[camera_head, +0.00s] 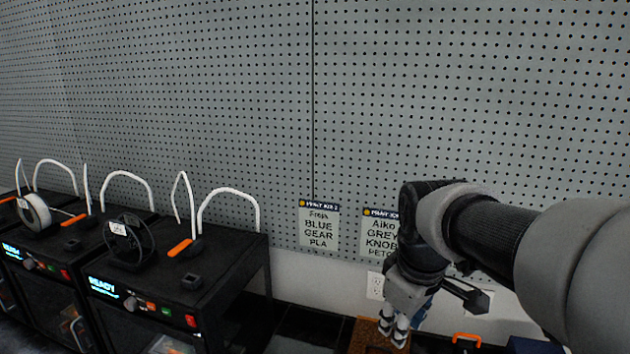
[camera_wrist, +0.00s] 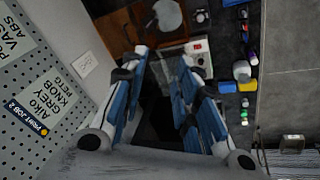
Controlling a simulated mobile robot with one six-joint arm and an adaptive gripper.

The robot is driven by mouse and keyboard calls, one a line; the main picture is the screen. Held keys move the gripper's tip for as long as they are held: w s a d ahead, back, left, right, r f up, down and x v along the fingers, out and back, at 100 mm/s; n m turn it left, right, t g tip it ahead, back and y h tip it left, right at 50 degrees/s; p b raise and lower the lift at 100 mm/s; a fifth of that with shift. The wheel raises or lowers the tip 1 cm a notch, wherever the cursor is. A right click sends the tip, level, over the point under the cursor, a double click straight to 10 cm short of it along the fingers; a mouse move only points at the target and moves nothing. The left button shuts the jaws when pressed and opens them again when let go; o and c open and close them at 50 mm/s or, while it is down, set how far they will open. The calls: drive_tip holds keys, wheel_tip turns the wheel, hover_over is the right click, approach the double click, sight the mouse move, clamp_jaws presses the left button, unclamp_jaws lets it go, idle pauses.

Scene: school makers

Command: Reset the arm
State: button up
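My arm reaches in from the right edge in the head view. My gripper (camera_head: 394,328) hangs from it, pointing down in front of the pegboard wall near the bottom of the picture. In the wrist view the two blue-padded fingers of my gripper (camera_wrist: 164,62) stand apart with a clear gap, and nothing is held between them. Their tips are over a brown board and a dark surface; the height above these cannot be told.
Black 3D printers (camera_head: 180,290) stand at the left, with a black spool (camera_head: 128,240) and a white spool (camera_head: 34,212) on top. Signs (camera_head: 319,226) hang on the pegboard (camera_head: 200,90). Several small coloured items, including a blue one (camera_wrist: 227,87), lie at the right in the wrist view.

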drive_tip(key=s+f+m+b, duration=0.3)
drive_tip(key=s+f, duration=0.3)
drive_tip(key=s, duration=0.4)
drive_tip(key=s+f+m+t+b, duration=0.1)
drive_tip(key=s+f+m+b, duration=0.3)
drive_tip(key=s, duration=0.5)
drive_tip(key=shift+s+a+f+m, duration=0.25)
drive_tip(key=shift+s+f+m, duration=0.2)
drive_tip(key=shift+f, duration=0.5)
drive_tip(key=shift+w, duration=0.1)
